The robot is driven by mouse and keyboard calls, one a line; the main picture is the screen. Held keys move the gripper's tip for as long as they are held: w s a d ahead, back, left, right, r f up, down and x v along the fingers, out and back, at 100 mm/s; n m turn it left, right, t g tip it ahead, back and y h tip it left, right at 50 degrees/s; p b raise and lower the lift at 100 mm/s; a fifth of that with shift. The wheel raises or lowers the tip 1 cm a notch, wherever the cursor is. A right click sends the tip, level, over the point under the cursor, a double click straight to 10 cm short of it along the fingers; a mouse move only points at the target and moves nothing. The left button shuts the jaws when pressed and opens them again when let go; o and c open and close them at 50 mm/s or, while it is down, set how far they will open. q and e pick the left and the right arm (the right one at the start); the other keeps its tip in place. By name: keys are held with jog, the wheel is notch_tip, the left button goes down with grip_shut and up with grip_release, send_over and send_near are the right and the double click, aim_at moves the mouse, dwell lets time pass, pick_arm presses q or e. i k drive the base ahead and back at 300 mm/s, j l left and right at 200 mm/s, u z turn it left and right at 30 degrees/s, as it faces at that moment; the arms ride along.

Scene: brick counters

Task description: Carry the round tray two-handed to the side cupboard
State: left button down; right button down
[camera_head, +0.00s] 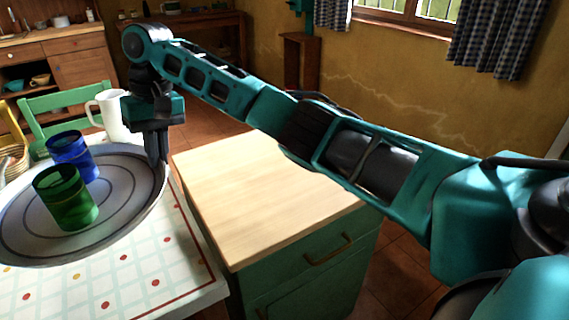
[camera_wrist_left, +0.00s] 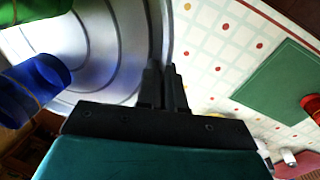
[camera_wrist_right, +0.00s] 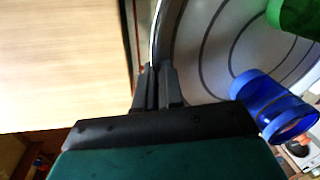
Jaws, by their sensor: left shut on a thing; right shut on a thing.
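The round grey tray (camera_head: 125,195) with dark rings is over the checked table at the left. It carries a green cup (camera_head: 66,198) and a blue cup (camera_head: 73,157), both upright. My right gripper (camera_head: 158,160) is shut on the tray's right rim, as the right wrist view (camera_wrist_right: 158,88) also shows. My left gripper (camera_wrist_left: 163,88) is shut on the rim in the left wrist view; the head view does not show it. I cannot tell whether the tray touches the table. The side cupboard (camera_head: 265,190), green with a bare light wooden top, stands right of the table.
The dotted tablecloth (camera_head: 135,275) shows in front of the tray. A white mug (camera_head: 108,117) and a green chair (camera_head: 68,103) are behind it. A green mat (camera_wrist_left: 290,82) and a red object (camera_wrist_left: 312,106) lie near the left gripper. The cupboard top is clear.

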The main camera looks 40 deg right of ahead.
aim_at(279, 166)
jog(key=l+u, duration=0.1)
jog(key=l, duration=2.3)
